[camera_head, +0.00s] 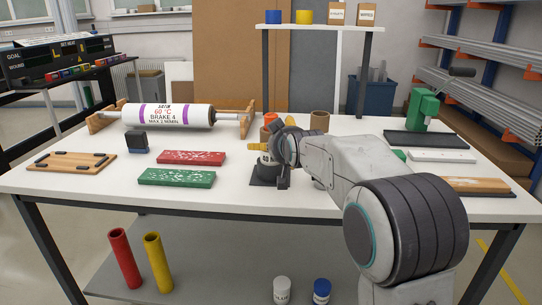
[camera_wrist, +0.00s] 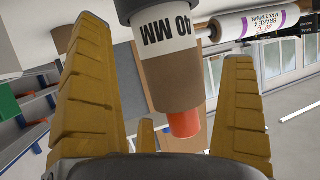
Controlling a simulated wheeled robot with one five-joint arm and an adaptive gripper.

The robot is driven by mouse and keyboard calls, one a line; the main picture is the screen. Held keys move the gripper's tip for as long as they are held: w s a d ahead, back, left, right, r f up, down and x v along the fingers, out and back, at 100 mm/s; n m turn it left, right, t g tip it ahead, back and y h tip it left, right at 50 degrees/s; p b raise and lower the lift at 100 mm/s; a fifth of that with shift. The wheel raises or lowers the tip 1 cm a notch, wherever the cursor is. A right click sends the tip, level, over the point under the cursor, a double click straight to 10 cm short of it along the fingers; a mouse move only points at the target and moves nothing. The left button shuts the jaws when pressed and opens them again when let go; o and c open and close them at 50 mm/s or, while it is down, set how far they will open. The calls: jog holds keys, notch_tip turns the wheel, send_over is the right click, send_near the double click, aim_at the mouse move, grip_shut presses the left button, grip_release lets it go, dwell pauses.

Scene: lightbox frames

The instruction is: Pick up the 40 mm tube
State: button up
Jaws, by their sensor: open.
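The 40 mm tube (camera_wrist: 171,88) is brown cardboard with a white "40 MM" label, which reads upside down in the wrist view. It lies between the two yellow fingers of my gripper (camera_wrist: 165,45), with visible gaps on both sides. The fingers are open and do not appear to grip it. In the head view, my gripper (camera_head: 262,145) is at a dark stand (camera_head: 268,181) near the table's middle and hides most of what is there. An orange cylinder (camera_wrist: 184,124) shows at the tube's end; I cannot tell whether it is inside or behind.
A white roll (camera_head: 168,116) on wooden supports lies at the back left. Red (camera_head: 192,157) and green (camera_head: 176,177) speckled slabs lie left of my gripper. Another cardboard tube (camera_head: 319,122) stands behind. A green press (camera_head: 424,108) stands at right. Bare white table (camera_head: 110,185) shows at front left.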

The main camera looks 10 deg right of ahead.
jog(key=shift+x, duration=0.95)
jog(key=c, duration=1.2)
